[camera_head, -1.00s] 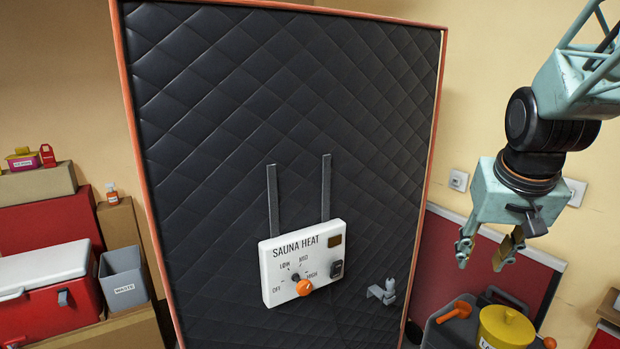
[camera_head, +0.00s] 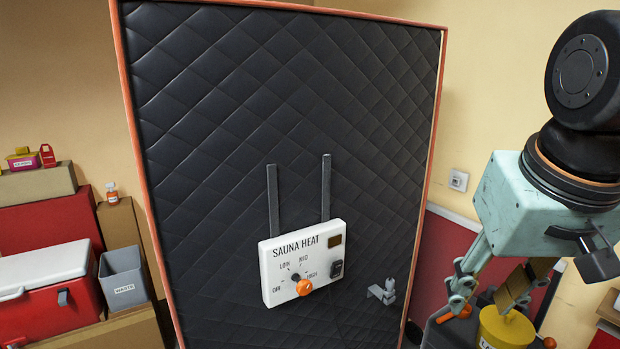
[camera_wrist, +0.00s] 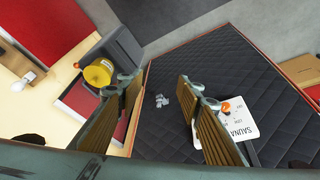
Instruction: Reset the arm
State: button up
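My gripper (camera_head: 484,302) is at the lower right of the head view, pointing down. In the wrist view its two ribbed fingers (camera_wrist: 161,88) stand apart with nothing between them. The gripper is open and empty. In the head view it overlaps the yellow tub (camera_head: 506,328) below it; I cannot tell the distance between them. The white sauna heat control box (camera_head: 283,258), with an orange knob (camera_head: 304,287), hangs on the black quilted panel (camera_head: 240,120), to the left of my gripper.
A small grey bracket (camera_head: 383,292) sticks out of the panel's lower right. At the left are a red cooler (camera_head: 85,300), a grey waste bin (camera_head: 124,275) and stacked boxes. Wall space right of the panel's upper part is clear.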

jog(key=s+a+n, duration=0.1)
jog(key=s+a, duration=0.3)
jog(key=s, duration=0.8)
jog(key=shift+a+y, duration=0.15)
jog(key=shift+y, duration=0.15)
dwell(0.8)
